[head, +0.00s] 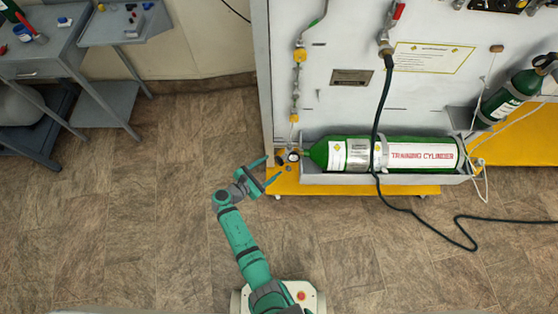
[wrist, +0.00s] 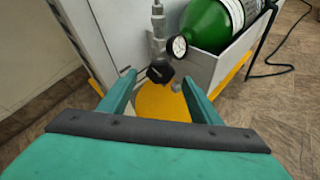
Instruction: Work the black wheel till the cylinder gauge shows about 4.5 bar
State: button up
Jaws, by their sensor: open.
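The black wheel (wrist: 160,71) shows in the wrist view, just beyond and between my fingertips, below a metal valve fitting. The cylinder gauge (wrist: 179,47) is a small round white dial with a dark rim, right of the fitting; it also shows in the head view (head: 293,157). Its reading is too small to tell. My gripper (wrist: 160,82) is open and empty, and its fingers point at the wheel without visibly holding it. In the head view my gripper (head: 268,174) is left of the gauge. The green training cylinder (head: 355,156) lies in a grey trough right of the gauge.
A yellow base plate (head: 420,189) lies under the trough. A black hose (head: 378,115) hangs over the cylinder and runs across the floor. A smaller green cylinder (head: 508,97) leans at the right. Grey carts (head: 45,57) stand at the upper left. The floor at left is clear.

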aim_at(278, 162)
jog(key=shift+x, duration=3.1)
jog(key=c, duration=1)
